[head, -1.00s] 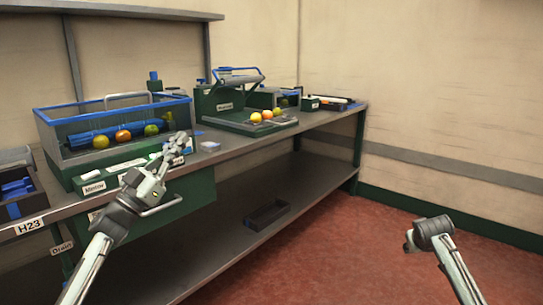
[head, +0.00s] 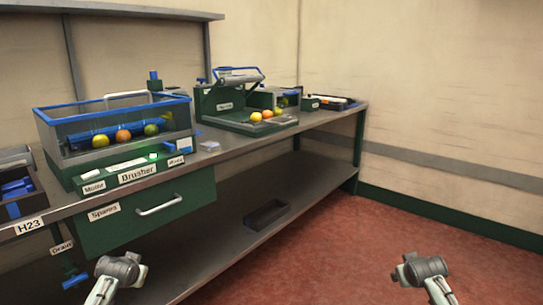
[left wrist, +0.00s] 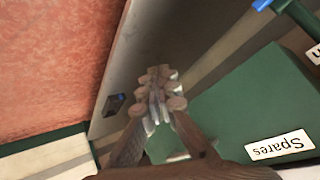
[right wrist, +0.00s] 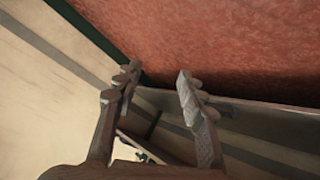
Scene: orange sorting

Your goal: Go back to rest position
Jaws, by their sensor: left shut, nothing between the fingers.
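My left gripper (left wrist: 160,80) shows in the left wrist view with its fingers together and empty. It is in front of the green Spares drawer (head: 148,212) and clear of it. In the head view my left arm stands low at the bottom left, clear of the bench (head: 235,152), and its fingers cannot be made out there. My right gripper (right wrist: 157,78) is open and empty in the right wrist view, with red floor beyond it. In the head view only part of my right arm shows, at the bottom right.
The brusher (head: 137,172) stands on the bench with several fruits in its blue-rimmed bin; a green light shows on its front. A green machine (head: 222,103) with fruits stands behind. A dark tray (head: 267,214) lies on the lower shelf. The red floor (head: 340,250) is free.

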